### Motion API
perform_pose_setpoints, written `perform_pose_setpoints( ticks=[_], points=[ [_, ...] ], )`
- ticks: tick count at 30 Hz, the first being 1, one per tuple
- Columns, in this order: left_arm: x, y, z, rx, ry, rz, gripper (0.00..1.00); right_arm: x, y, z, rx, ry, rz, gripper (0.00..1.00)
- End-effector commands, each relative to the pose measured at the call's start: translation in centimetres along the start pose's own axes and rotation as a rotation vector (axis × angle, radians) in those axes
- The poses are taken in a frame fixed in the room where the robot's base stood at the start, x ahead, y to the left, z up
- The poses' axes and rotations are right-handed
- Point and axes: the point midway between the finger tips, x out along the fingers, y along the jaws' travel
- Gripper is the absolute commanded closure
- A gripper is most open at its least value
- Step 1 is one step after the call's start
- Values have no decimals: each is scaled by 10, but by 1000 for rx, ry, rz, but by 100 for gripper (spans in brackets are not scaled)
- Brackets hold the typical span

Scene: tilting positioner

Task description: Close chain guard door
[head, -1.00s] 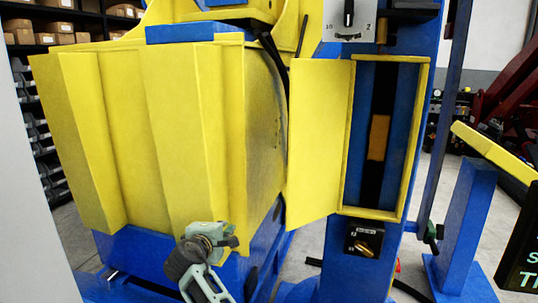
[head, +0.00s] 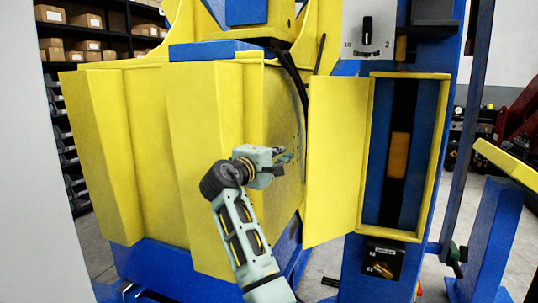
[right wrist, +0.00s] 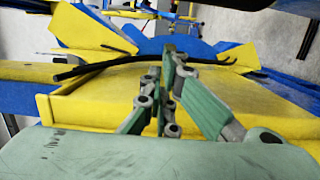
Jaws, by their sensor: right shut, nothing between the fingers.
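The chain guard door (head: 336,160) is a flat yellow panel. It stands open, swung out to the left of the yellow-framed opening (head: 440,150) in the blue column. Inside the opening are dark and blue strips and an orange-yellow block (head: 399,155). My right gripper (head: 288,157) is in front of the yellow ribbed body, a little left of the door's free edge. A small gap shows between its fingertips and the door in the head view. In the right wrist view its fingers (right wrist: 166,60) are together and hold nothing. My left gripper is not in view.
The yellow ribbed body (head: 205,170) fills the left and middle, on a blue base. Black cables (head: 292,75) hang between it and the door. A dial plate (head: 367,30) sits above the opening and a small switch box (head: 383,259) below it.

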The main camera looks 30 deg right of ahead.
Motion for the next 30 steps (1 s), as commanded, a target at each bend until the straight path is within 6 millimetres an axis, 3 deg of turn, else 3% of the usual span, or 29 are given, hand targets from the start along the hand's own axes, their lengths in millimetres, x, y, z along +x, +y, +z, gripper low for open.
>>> perform_pose_setpoints(
  ticks=[1,13,30],
  points=[
    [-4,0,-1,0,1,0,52,6,2,2,-1,-1,0,100],
    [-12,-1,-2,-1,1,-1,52,-8,0,34,0,1,-1,100],
    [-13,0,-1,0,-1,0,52,-9,0,38,-1,9,-1,100]
  ],
)
